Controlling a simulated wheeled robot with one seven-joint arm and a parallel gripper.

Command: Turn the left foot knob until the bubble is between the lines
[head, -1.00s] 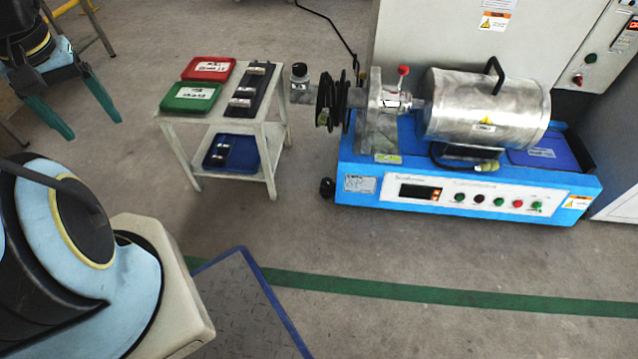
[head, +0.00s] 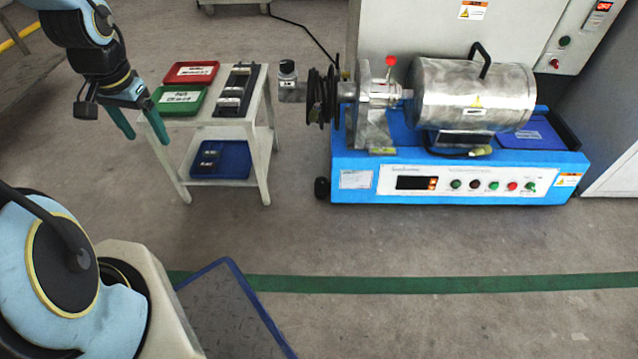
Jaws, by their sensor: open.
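A small yellow-green piece (head: 383,151), perhaps the bubble level, sits on the machine's top front edge. The bubble and lines are too small to make out. My gripper (head: 148,139) has two green fingers, spread apart with nothing seen between them. It shows at the front left corner of the small table, well left of the knob and apart from it.
The small white table (head: 214,131) stands between my gripper and the machine. It bears a red tray (head: 192,63), a green tray (head: 158,97) and a black rack (head: 245,70); a blue tray (head: 237,178) is below. The floor in front of the machine is clear.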

